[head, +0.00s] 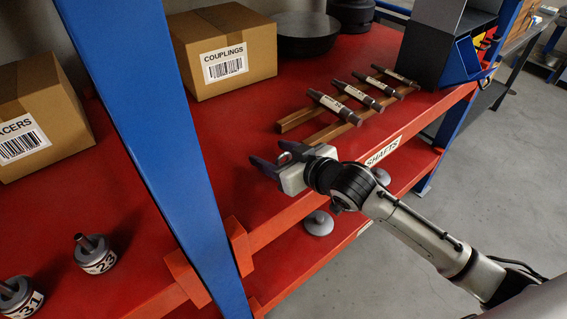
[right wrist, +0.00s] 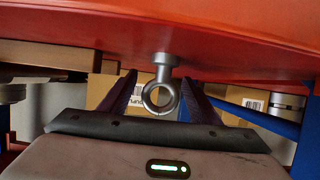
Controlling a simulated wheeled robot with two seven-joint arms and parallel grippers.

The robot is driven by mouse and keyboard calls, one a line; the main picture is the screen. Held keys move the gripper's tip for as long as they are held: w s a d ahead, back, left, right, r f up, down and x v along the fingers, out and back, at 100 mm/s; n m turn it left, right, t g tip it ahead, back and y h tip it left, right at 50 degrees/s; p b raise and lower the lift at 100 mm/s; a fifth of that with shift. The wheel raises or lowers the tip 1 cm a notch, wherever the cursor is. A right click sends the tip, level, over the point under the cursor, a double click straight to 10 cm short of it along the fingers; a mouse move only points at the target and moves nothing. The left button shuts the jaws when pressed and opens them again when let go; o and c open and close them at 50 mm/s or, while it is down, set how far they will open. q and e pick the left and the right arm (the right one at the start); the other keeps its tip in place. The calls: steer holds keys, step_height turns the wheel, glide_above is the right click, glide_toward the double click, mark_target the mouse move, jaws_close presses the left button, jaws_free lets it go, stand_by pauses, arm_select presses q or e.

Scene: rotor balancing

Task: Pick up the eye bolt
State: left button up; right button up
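The eye bolt (right wrist: 160,90) is grey metal with a round ring and a short shank ending in a collar against the red shelf surface. In the right wrist view it sits between the two fingers of my right gripper (right wrist: 160,100), with a visible gap on each side. That gripper is open. In the head view my right gripper (head: 279,160) is over the front part of the red shelf, and only a small grey bit of the eye bolt (head: 286,158) shows between its dark fingers. My left gripper is not in view.
Several labelled shafts (head: 334,107) lie on wooden rails (head: 335,132) behind my right gripper. A couplings box (head: 225,50) stands farther back. A blue post (head: 160,140) rises on the left. Numbered cylinders (head: 95,254) stand at lower left. Open red shelf lies left of the gripper.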

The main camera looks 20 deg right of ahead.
steer(key=c, duration=1.1)
steer(key=shift+c, duration=0.2)
steer(key=shift+r, duration=0.1)
